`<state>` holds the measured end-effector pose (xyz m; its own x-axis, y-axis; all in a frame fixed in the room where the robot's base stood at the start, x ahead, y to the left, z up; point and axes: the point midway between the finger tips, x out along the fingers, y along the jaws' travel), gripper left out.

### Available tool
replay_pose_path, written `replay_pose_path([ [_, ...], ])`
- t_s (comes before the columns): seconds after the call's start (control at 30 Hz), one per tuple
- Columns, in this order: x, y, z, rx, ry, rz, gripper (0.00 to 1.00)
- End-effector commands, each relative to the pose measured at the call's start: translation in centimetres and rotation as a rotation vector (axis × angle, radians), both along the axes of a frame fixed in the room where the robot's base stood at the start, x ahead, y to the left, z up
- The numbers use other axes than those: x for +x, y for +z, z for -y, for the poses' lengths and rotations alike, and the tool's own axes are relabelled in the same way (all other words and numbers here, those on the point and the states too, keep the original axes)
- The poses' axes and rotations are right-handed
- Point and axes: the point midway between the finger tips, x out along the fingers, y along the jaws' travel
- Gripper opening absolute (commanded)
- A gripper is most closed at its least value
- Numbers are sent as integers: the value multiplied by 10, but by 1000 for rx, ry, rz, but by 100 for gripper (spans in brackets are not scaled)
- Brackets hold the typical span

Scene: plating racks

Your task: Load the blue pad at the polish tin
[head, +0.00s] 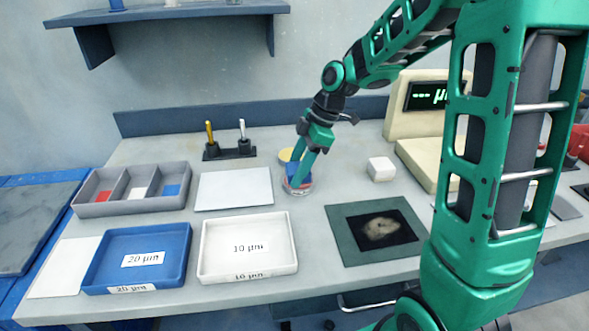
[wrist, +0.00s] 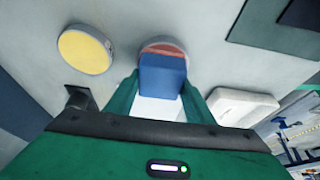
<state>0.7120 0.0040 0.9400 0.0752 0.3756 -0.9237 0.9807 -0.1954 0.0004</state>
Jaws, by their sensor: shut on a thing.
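My gripper (head: 300,172) is shut on the blue pad (wrist: 162,76). In the wrist view the pad sits between the two green fingers, its far end over a round tin (wrist: 165,47) with a reddish-brown filling. In the head view the pad (head: 293,178) is low over the same tin (head: 297,189), mostly covered by the fingers. I cannot tell whether the pad touches the filling. A second round tin with yellow filling (wrist: 85,49) stands beside it; in the head view it is partly behind the fingers (head: 286,155).
A grey divided tray (head: 130,207) holds red, white and blue pieces at left. A blue tray (head: 108,284) and a white tray (head: 204,279) stand in front. A white block (head: 381,169) is right of the tin, a dark green mat (head: 346,256) nearer. A two-tool holder (head: 230,153) stands behind.

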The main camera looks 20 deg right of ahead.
Motion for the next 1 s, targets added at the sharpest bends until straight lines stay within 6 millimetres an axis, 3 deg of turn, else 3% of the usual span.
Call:
replay_pose_path([
  [0.37,-1,2,0,0,-1,-4,30],
  [1.0,0,47,0,0,1,1,30],
])
